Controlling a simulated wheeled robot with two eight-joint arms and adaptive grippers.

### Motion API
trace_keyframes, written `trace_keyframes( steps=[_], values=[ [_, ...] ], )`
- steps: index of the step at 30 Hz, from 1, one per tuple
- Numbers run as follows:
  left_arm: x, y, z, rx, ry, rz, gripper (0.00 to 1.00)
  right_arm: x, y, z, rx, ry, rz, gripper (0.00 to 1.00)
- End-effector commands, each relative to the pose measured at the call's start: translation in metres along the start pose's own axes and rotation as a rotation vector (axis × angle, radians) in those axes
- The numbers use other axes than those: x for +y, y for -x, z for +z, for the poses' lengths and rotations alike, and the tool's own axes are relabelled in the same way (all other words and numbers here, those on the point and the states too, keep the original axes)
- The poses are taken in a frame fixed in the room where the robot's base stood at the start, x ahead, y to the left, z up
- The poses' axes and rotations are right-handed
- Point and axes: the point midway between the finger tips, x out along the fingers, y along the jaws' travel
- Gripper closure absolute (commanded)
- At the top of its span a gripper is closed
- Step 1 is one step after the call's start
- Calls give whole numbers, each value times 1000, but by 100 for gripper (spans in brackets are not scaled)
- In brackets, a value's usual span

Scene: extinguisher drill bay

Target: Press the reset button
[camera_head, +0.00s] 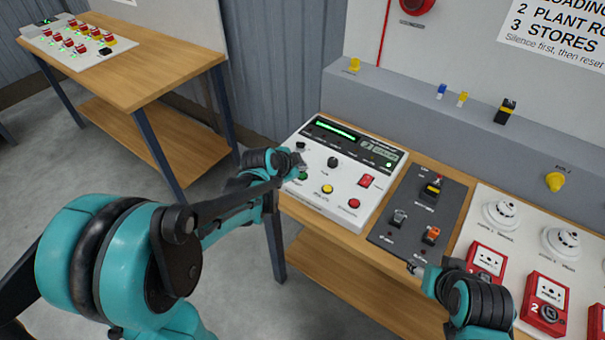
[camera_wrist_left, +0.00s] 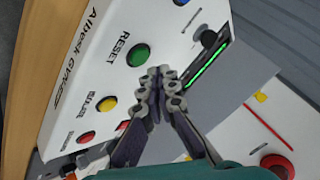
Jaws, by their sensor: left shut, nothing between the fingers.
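The white alarm panel (camera_head: 345,160) stands on the wooden bench with a lit green display. Its green button (camera_wrist_left: 138,55), labelled RESET, shows clearly in the left wrist view; in the head view the green button (camera_head: 303,177) is partly covered by my gripper. My left gripper (camera_head: 299,168) is shut and empty at the panel's left side. In the left wrist view its fingertips (camera_wrist_left: 165,78) lie just beside the green button; I cannot tell whether they touch the panel. My right gripper (camera_head: 418,269) is by the bench's front edge, its fingers too small to read.
A dark switch plate (camera_head: 418,213) and red call points (camera_head: 487,260) lie to the right. Another bench (camera_head: 130,60) stands at the far left.

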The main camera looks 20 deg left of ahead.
Motion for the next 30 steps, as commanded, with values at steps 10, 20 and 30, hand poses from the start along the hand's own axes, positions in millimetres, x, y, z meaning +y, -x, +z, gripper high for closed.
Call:
trace_keyframes(
  steps=[10, 20, 30],
  values=[
    [-20, 27, -20, 0, 0, 0, 100, 0, 26, -19, 0, 0, 0, 49],
    [-22, 31, -22, 0, 0, 0, 100, 0, 29, -21, 0, 0, 0, 49],
    [-22, 31, -22, 0, 0, 0, 100, 0, 29, -21, 0, 0, 0, 49]
  ],
)
